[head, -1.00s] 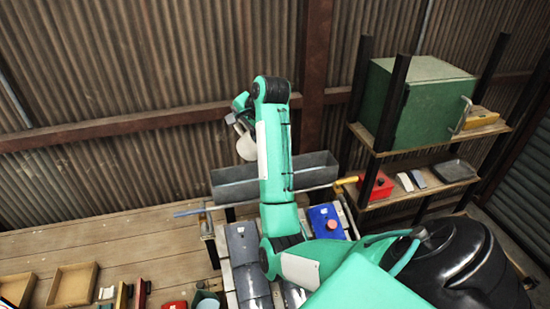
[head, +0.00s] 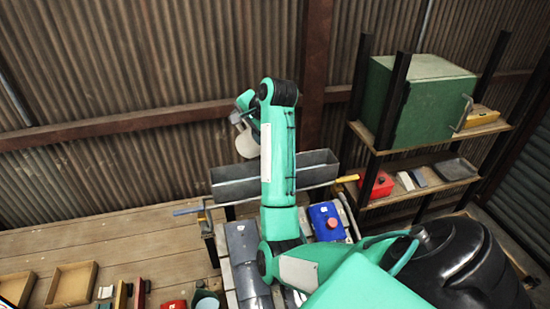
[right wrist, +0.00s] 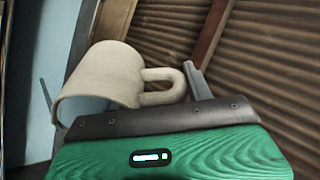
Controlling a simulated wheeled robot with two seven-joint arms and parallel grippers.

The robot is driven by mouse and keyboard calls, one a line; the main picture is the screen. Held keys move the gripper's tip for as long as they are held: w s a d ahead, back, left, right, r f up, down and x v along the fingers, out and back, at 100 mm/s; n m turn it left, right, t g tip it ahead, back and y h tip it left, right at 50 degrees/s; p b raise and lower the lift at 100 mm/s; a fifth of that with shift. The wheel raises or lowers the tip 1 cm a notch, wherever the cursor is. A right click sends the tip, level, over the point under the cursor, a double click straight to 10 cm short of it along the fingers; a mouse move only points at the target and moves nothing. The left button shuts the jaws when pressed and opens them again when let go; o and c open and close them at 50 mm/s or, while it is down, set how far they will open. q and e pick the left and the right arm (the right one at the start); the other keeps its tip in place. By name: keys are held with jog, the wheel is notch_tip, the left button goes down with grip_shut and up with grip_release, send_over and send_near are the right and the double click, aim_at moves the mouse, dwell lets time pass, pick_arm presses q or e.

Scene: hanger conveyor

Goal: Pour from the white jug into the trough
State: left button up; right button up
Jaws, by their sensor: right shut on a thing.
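The white jug (head: 247,143) hangs in my right gripper (head: 240,116), above the back left part of the grey trough (head: 235,190) in the head view. In the right wrist view, the jug (right wrist: 100,80) has its mouth toward the lower left and its handle on the right. A finger of my right gripper (right wrist: 193,85) shows at the handle, and the gripper is shut on it. The jug looks tilted. I cannot see its contents or any stream. My right arm hides the middle of the trough. My left gripper is not in view.
A blue box with a red button (head: 327,222) stands in front of the trough. Wooden trays (head: 72,284) lie at lower left. A corrugated wall stands behind.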

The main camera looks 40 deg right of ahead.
dwell(0.4)
jog(key=shift+s+r+t+b, duration=0.1)
jog(key=shift+s+t+b, duration=0.05)
jog(key=shift+t+b, duration=0.25)
jog(key=shift+s+r, duration=0.1)
jog(key=shift+r, duration=0.05)
jog(key=shift+t, duration=0.3)
jog(key=shift+s+d+t+y+b, duration=0.15)
jog(key=shift+t+y+b, duration=0.15)
jog(key=shift+b, duration=0.2)
jog(key=shift+s+r, duration=0.1)
jog(key=shift+t, duration=0.3)
dwell(0.4)
